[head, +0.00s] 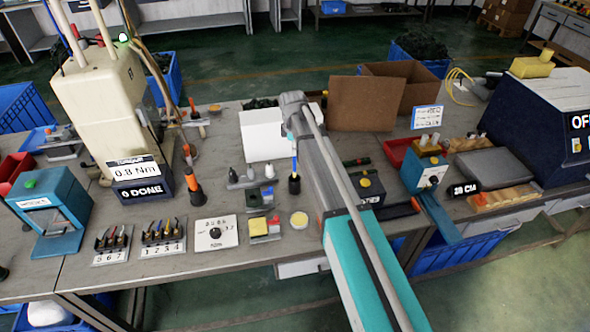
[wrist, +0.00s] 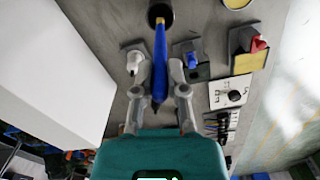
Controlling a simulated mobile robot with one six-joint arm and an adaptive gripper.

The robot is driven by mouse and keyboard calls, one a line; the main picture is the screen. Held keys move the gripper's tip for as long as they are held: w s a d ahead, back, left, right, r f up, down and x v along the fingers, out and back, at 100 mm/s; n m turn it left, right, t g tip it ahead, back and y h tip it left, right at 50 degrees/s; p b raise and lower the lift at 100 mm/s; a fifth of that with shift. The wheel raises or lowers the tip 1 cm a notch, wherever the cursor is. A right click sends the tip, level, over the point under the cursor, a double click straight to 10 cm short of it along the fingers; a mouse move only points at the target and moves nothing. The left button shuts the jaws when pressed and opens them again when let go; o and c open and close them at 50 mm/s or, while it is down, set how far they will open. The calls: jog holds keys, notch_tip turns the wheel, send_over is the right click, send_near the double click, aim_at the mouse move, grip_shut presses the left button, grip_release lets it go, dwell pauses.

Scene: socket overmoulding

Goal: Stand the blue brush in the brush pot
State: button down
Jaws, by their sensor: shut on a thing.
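The blue brush (wrist: 160,62) is between the two fingers of my gripper (wrist: 159,95), which is shut on it. In the wrist view its far end overlaps the mouth of the dark, round brush pot (wrist: 160,10) at the top edge. In the head view the blue brush (head: 294,165) stands about upright, directly above the dark pot (head: 294,186). I cannot tell how far its lower end is inside the pot. My gripper's fingers are small and partly hidden by my arm in the head view.
Left of the pot are small grey and white fittings (head: 245,178). A white box (head: 263,135) stands behind. My arm covers the bench at right.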

aim_at(295, 171)
jog(key=shift+f+b, duration=1.35)
jog(key=shift+f, duration=0.35)
jog(key=shift+f+b, duration=1.85)
jog(key=shift+f, duration=0.1)
jog(key=c, duration=0.7)
grip_release()
notch_tip(295, 171, up, 12)
jog(key=p, duration=1.2)
jog(key=shift+a, duration=0.15)
